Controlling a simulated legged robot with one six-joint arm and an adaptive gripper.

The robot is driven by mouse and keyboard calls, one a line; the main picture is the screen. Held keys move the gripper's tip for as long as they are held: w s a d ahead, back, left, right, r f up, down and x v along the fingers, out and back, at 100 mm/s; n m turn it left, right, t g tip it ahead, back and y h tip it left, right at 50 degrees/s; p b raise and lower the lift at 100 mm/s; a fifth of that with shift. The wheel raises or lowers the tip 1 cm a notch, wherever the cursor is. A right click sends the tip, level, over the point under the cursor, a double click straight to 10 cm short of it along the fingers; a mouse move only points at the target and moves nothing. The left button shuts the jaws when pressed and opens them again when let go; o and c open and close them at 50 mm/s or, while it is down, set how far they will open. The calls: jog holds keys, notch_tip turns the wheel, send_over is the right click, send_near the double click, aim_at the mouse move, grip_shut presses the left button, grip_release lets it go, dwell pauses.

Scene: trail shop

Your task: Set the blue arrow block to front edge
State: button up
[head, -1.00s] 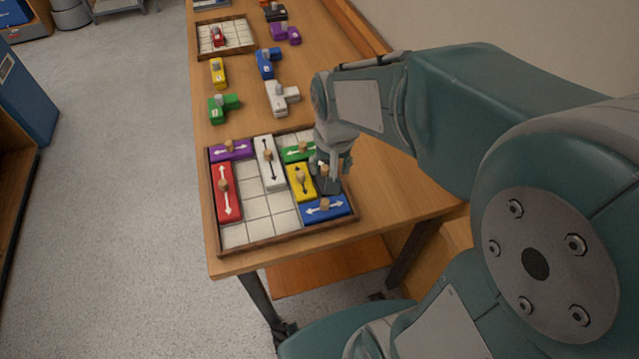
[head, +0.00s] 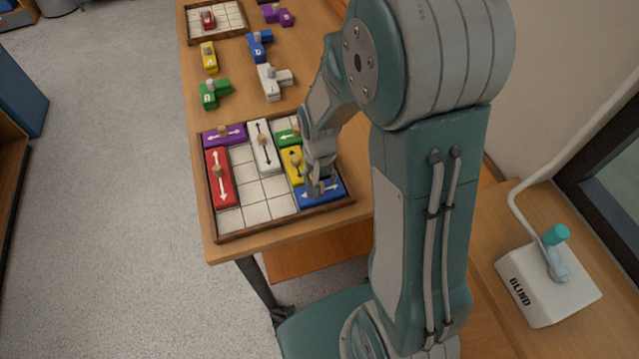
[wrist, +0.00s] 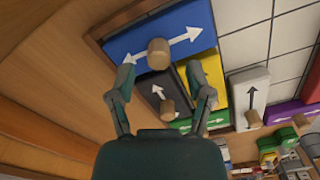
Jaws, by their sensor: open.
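The blue arrow block (head: 308,198) lies flat at the near right corner of the framed grid tray (head: 222,236), with a double-headed white arrow and a round wooden knob. It also shows at the top of the wrist view (wrist: 130,45). My gripper (head: 320,187) is open, pointing down close to the blue block's knob. I cannot tell whether the fingers touch anything.
In the tray, a yellow block (head: 292,158), white block (head: 260,140), red block (head: 220,188), purple block (head: 233,130) and green block (head: 284,135) stand around bare cells (head: 255,205). Loose shaped blocks lie farther along the table. A "BLIND" lever box (head: 545,290) is at right.

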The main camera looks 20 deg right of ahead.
jog(key=shift+f, duration=1.45)
grip_shut()
jog(key=a, duration=1.9)
jog(key=shift+a, duration=0.35)
jog(key=shift+c, duration=0.5)
grip_release()
jog(key=shift+a, duration=0.1)
jog(key=shift+o, duration=0.5)
jog(key=shift+a, duration=0.25)
